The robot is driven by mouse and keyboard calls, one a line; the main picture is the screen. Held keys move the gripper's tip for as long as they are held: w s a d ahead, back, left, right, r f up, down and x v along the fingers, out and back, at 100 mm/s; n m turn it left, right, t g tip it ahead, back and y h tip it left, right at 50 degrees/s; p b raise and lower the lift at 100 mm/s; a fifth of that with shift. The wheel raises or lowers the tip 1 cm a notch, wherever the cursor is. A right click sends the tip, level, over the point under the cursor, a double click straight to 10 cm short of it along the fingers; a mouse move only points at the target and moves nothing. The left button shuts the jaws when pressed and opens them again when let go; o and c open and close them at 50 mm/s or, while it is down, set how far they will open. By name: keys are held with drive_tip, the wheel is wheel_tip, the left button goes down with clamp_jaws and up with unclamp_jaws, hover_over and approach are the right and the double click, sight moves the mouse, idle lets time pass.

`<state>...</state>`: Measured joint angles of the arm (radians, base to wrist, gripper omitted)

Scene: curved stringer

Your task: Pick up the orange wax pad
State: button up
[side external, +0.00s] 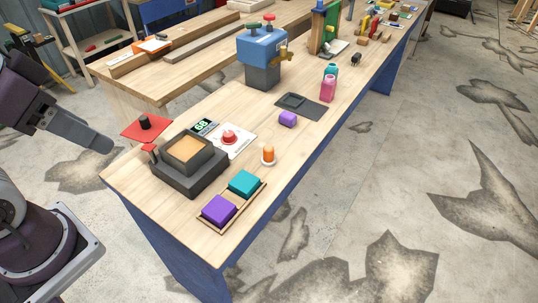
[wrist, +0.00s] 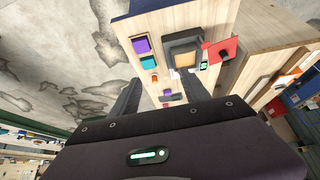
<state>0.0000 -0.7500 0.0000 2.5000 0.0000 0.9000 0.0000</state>
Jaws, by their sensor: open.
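A tan-orange square pad (side external: 188,149) lies in the recess of a dark open box (side external: 190,183) near the close end of the bench. A teal pad (side external: 244,183) and a purple pad (side external: 218,210) sit in a wooden tray (side external: 245,208) in front of it. The box (wrist: 183,33), purple pad (wrist: 141,45) and teal pad (wrist: 148,63) also show in the wrist view. My gripper (wrist: 162,82) is open and empty, its two dark fingers apart. In the side view a finger (side external: 85,132) shows at the left, away from the box and pads.
A red plate with a black knob (side external: 146,123), a red button panel (side external: 229,138) and a small orange-and-white piece (side external: 268,154) stand near the box.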

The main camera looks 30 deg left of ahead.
drive_tip(key=shift+c, duration=0.2)
drive_tip(key=m+g, duration=0.6)
drive_tip(key=m, duration=0.9)
hover_over(268, 147)
drive_tip(key=f, duration=2.2)
drive_tip(key=shift+s+d, duration=0.2)
drive_tip(key=shift+s, duration=0.2)
drive_tip(key=f, duration=0.7)
drive_tip(key=shift+w+a+f, duration=0.15)
drive_tip(key=shift+w+f, duration=0.15)
drive_tip(key=shift+w, duration=0.1)
clamp_jaws()
